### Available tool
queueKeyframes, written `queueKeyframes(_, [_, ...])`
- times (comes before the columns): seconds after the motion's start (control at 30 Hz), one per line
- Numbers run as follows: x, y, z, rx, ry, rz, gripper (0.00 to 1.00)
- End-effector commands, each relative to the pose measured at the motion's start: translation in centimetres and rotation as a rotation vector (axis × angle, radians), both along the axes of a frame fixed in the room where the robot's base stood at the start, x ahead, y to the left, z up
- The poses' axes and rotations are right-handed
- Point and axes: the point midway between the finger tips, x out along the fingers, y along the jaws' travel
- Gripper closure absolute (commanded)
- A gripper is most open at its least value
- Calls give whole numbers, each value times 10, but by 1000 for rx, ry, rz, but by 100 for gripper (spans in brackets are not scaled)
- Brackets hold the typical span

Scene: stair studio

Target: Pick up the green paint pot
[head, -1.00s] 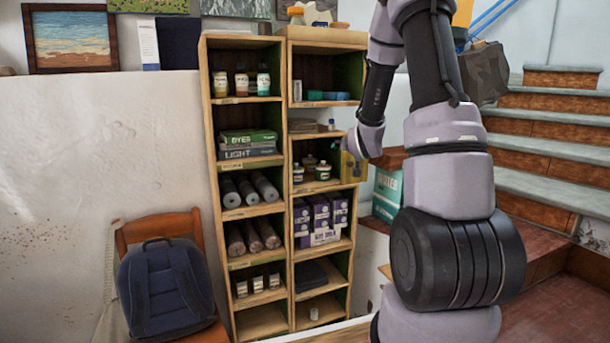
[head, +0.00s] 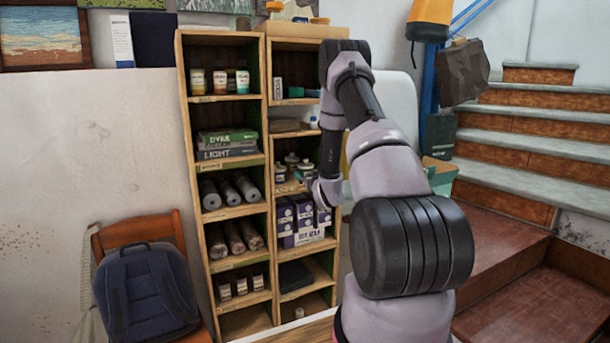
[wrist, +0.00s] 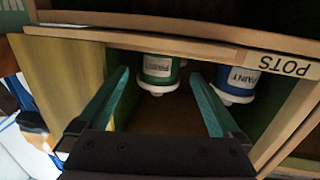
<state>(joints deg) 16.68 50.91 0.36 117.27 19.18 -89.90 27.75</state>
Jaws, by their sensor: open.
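The green paint pot (wrist: 158,68) has a white rim and a pale label. It stands inside a wooden shelf compartment, and the wrist view shows it upside down. My gripper (wrist: 160,76) is open and empty, with its two teal fingers pointing into the compartment. The pot lies between the finger lines, towards their tips; I cannot tell whether they touch it. A blue paint pot (wrist: 236,82) stands beside it, just outside the right finger in the wrist view. In the head view my wrist hangs in front of this compartment and the pots are small there.
The shelf edge with the POTS label (wrist: 277,65) runs close by the fingers. In the head view, purple boxes (head: 303,222) fill the compartment below. Grey rolls (head: 228,190) lie in the left column. A chair with a backpack (head: 148,290) stands at the left, stairs (head: 540,155) at the right.

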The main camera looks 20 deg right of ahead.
Motion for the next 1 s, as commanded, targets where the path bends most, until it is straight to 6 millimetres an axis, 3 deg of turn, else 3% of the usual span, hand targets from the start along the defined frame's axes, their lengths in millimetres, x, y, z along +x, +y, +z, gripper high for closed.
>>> queueKeyframes(0.4, [49, -7, -4, 0, 0, 1, 0])
queueKeyframes(0.67, [53, -9, -4, 0, 1, 0, 0])
queueKeyframes(0.7, [53, -9, -4, 0, 1, 0, 4])
queueKeyframes(0.93, [53, -9, -4, 0, 1, 0, 92])
queueKeyframes(0.97, [53, -9, -4, 0, 1, 0, 100])
queueKeyframes(1.0, [54, -9, -3, 0, -1, 1, 100])
